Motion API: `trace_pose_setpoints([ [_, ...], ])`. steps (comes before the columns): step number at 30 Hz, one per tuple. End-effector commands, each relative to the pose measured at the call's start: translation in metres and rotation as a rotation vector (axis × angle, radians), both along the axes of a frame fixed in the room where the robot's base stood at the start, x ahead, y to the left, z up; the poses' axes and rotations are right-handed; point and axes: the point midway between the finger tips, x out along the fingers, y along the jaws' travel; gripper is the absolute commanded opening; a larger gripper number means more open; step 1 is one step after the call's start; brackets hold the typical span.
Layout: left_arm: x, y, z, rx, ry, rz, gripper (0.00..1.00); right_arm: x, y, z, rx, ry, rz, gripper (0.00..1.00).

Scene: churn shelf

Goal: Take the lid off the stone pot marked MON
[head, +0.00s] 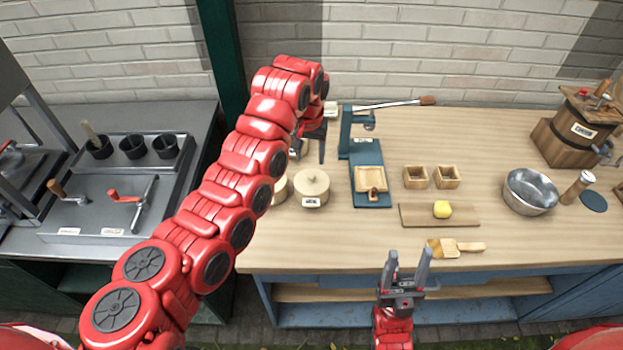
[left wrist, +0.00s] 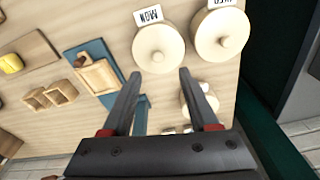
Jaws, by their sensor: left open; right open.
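The pot marked MON (left wrist: 158,60) is pale and round, with its flat knobbed lid on. In the head view the pot with a front label (head: 312,192) stands on the wooden bench, its lettering too small to read. A second labelled lidded pot (left wrist: 220,38) is beside it, and another pale round pot (left wrist: 208,101) is partly behind a finger. My left gripper (head: 310,154) is open and empty above and behind the MON pot; in the left wrist view its fingertips (left wrist: 160,74) lie at the pot's near edge. My right gripper (head: 409,256) is open and empty at the bench's front edge.
A blue press (head: 360,150) with a long lever and wooden tray stands right of the pots. My left arm hides part of the bench.

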Motion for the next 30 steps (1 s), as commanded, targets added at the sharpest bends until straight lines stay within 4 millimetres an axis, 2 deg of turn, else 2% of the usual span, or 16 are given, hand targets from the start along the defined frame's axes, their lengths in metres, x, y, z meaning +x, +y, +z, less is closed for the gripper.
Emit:
trace_pose_setpoints([
  [3,0.001,0.0,-0.017,0.002,0.006,0.0,0.6,0.0,0.0,0.012,0.0,0.0,0.0,0.54],
  [8,0.003,-0.001,-0.029,0.001,0.002,-0.001,0.6,0.0,0.0,0.015,0.0,0.0,0.0,0.54],
  [11,0.004,-0.002,-0.034,0.001,0.002,-0.001,0.6,0.0,0.0,0.023,0.0,0.0,0.0,0.54],
  [16,0.006,-0.003,-0.056,0.004,0.006,-0.001,0.6,0.0,0.0,0.042,0.0,0.0,0.0,0.54],
  [21,0.009,-0.005,-0.076,0.002,0.003,-0.001,0.6,0.0,0.0,0.045,0.0,0.0,0.0,0.54],
  [30,0.01,-0.004,-0.082,0.0,0.0,0.0,0.6,0.0,0.0,0.045,0.0,0.0,0.0,0.54],
])
